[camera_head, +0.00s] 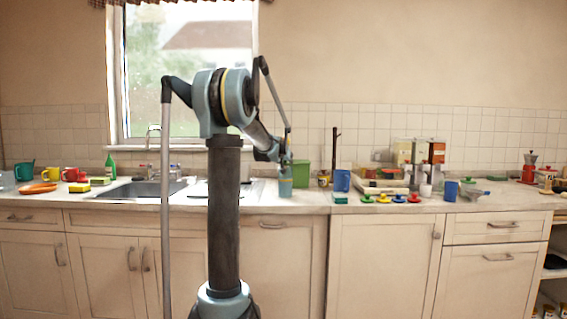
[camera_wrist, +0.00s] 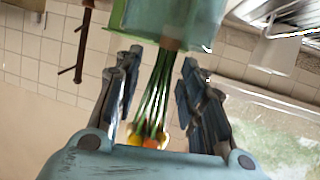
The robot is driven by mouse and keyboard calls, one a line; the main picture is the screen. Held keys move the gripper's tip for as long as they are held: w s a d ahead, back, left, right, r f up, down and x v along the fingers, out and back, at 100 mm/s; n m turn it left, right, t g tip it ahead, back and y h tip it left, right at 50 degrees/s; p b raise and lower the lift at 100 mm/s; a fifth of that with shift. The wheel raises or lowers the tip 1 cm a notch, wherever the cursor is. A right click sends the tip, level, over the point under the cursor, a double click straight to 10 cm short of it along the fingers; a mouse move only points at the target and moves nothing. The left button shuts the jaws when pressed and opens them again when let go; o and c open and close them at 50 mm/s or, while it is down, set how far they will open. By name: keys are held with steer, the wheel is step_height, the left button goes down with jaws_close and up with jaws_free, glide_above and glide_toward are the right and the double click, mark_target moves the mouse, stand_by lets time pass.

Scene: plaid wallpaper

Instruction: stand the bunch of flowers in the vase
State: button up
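The bunch of flowers (camera_wrist: 152,98) shows in the wrist view, with green stems running between my fingers and yellow and orange heads close to my palm. The stems narrow to a brown part at the mouth of a blue-green vessel, which looks like the vase (camera_wrist: 140,18). How far they reach inside is hidden. In the head view the vase (camera_head: 285,188) stands on the counter directly below my gripper (camera_head: 286,163). In the wrist view my gripper (camera_wrist: 161,60) is open around the stems, with gaps beside them. The flowers are not clear in the head view.
A green container (camera_head: 301,173) stands just behind the vase, and a blue mug (camera_head: 342,180) to its right. A dark upright stand (camera_head: 334,150) rises behind. Several small coloured items line the counter's right. The sink (camera_head: 147,190) lies left.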

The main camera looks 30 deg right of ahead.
steer(key=v, duration=1.2)
stand_by(0.3)
steer(key=shift+w, duration=0.1)
stand_by(0.7)
steer(key=s+a+f+n+g+y, duration=0.15)
steer(key=s+a+f, duration=0.35)
steer(key=a, duration=0.5)
steer(key=s+a+f+n+g+y, duration=0.1)
steer(key=s+a+f+y, duration=0.2)
steer(key=a+f, duration=0.5)
steer(key=s+a+f+n+g+y, duration=0.15)
steer(key=s+a+f, duration=0.25)
steer(key=a, duration=0.7)
steer(key=s+a+f+n+g+y, duration=0.2)
steer(key=s+a+f, duration=0.6)
steer(key=s, duration=0.3)
steer(key=s+a+f+n+g+y, duration=0.1)
steer(key=s+a+f+n+g, duration=0.1)
steer(key=s+a+f, duration=0.6)
steer(key=s+f, duration=0.3)
steer(key=s, duration=0.1)
steer(key=shift+s+y, duration=0.25)
steer(key=shift+y, duration=0.15)
steer(key=shift+f, duration=0.15)
